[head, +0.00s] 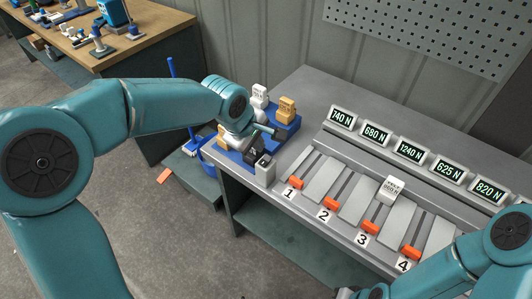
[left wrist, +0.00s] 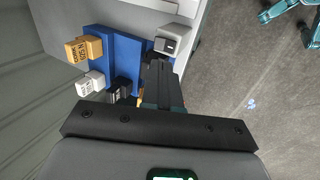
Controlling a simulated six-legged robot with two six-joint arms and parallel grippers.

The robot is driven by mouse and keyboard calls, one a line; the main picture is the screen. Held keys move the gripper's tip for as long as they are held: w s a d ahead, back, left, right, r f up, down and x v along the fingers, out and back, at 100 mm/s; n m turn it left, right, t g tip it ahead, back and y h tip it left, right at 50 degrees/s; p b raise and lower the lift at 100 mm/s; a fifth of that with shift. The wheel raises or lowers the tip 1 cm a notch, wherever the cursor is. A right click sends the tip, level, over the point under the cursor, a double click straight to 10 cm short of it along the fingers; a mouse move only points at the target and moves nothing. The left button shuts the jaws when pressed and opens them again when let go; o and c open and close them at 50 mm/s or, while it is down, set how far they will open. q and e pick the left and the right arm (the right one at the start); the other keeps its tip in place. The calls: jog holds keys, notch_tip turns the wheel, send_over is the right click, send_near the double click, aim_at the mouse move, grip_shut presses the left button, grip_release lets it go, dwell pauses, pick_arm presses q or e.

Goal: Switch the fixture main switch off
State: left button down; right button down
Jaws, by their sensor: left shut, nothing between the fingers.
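The fixture main switch looks to be the small light grey box (head: 264,172) with a dark rocker on top, at the left front corner of the grey bench (head: 310,88). It also shows in the left wrist view (left wrist: 175,32). I cannot read whether the rocker is on or off. My left gripper (head: 256,152) is shut and empty, its dark fingertips right at the box. In the left wrist view the fingers (left wrist: 160,68) end just beside the box; whether they touch the rocker I cannot tell.
A blue tray (head: 285,130) behind the switch holds orange (head: 287,108), white (head: 260,93) and black blocks. To the right are numbered lanes with orange tabs (head: 331,203), a white labelled block (head: 390,188) and force displays (head: 410,149). A wooden bench (head: 150,30) stands back left.

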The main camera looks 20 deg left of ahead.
aim_at(269, 159)
pick_arm(q)
jog(key=p+x, duration=0.1)
jog(key=x, duration=0.8)
